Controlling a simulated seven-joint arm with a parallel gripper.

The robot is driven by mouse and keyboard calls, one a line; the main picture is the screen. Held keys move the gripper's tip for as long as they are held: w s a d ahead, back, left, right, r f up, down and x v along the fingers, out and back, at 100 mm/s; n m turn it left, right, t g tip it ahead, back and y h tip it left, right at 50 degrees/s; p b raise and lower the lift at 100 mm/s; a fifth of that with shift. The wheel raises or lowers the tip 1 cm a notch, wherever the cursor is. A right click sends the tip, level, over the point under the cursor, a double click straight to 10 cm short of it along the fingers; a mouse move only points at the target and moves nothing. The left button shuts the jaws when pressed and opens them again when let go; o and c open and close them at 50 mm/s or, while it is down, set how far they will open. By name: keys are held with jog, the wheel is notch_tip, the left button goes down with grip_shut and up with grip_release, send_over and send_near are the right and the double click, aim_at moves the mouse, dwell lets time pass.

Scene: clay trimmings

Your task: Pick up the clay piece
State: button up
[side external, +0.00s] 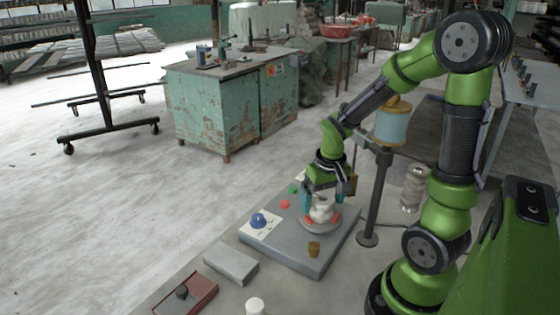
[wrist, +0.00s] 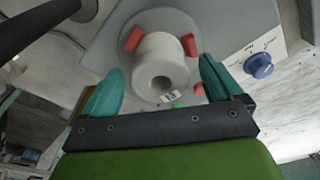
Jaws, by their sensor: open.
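The clay piece is a pale, hollow, waisted form (side external: 321,208) standing on a round wheel head on the grey wheel table. In the wrist view the clay piece (wrist: 160,65) shows its round opening, with a small numbered tag at the rim. My gripper (side external: 327,203) is over the wheel head, pointing down. In the wrist view its teal fingers (wrist: 160,84) are open, one on each side of the piece, with gaps visible. Part of the piece is hidden by the fingers in the side view.
The grey table (side external: 290,258) carries a blue knob (side external: 258,220) on a white panel, red and green buttons, and a brown lump (side external: 313,249). A grey block (side external: 231,263) lies front left.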

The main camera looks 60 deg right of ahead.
jog(key=shift+f, duration=0.25)
jog(key=c, duration=1.4)
